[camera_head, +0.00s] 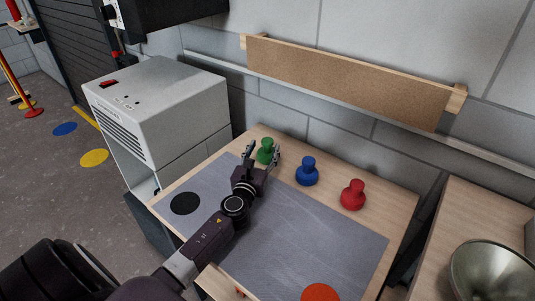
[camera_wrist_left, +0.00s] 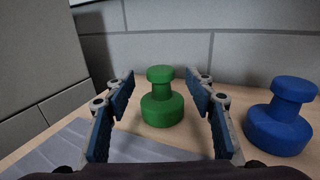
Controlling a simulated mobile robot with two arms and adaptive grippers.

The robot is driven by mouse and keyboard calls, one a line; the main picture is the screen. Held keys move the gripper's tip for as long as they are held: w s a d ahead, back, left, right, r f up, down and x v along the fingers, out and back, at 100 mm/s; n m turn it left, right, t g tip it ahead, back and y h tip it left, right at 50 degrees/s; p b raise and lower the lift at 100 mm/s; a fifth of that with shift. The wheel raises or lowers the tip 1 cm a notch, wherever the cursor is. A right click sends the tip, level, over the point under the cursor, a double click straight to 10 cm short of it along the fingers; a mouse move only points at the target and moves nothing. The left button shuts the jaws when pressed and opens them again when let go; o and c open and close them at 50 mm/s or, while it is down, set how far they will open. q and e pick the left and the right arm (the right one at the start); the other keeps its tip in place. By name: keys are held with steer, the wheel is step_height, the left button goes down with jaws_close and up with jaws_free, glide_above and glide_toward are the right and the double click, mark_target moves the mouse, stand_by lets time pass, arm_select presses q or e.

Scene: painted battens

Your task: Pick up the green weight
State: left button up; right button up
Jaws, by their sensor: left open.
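The green weight (camera_head: 267,150) stands upright on the wooden table top, near its back edge. In the left wrist view the green weight (camera_wrist_left: 162,98) shows between the two fingers, a little beyond their tips, with a round knob over a wider base. My left gripper (camera_head: 262,153) is open and points at the weight; it also shows in the left wrist view (camera_wrist_left: 162,88). The fingers appear apart from the weight on both sides. In the head view the fingers and palm hide part of its lower side. My right gripper is not in view.
A blue weight (camera_head: 307,172) stands close to the right of the green one, and a red weight (camera_head: 353,195) farther right. A grey mat (camera_head: 300,235) covers the table's front. A white cabinet (camera_head: 160,105) stands left; a wall (camera_head: 310,135) is behind.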

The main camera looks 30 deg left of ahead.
mark_target(266, 144)
arm_select(q)
steer(key=x, duration=0.4)
steer(key=shift+w, duration=0.25)
steer(key=shift+r, duration=0.1)
jaws_close()
steer(key=shift+r, duration=0.2)
